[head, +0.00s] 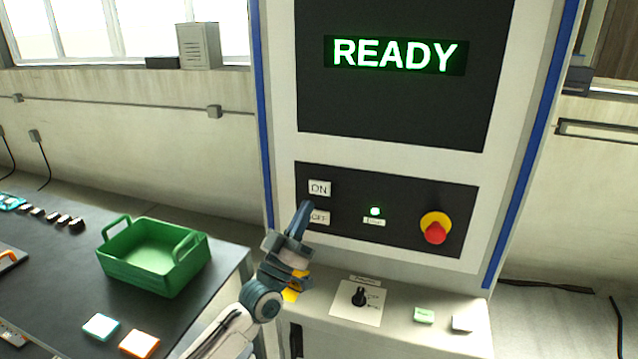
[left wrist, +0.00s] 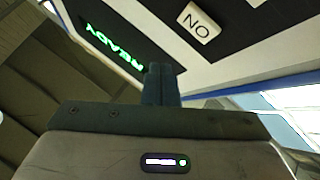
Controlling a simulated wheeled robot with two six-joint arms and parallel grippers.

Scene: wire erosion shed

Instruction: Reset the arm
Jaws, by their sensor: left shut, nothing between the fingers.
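My left gripper (head: 305,207) is shut and empty. In the head view its fingertips overlap the control panel (head: 284,184), just below the ON button (head: 319,188) and over the left part of the OFF button (head: 320,218). I cannot tell whether the fingertips touch the panel. In the left wrist view the shut fingers (left wrist: 160,72) point toward the machine, with the ON button (left wrist: 199,22) above and to the right of them. The machine's screen (head: 395,55) reads READY in green. My right gripper is not in view.
A green lamp (head: 375,211) glows beside a red emergency button (head: 435,232). A ledge below carries a rotary knob (head: 359,296) and small blocks, one green (head: 424,315). A green crate (head: 152,275) stands on the dark table at left, with blue and orange tiles in front.

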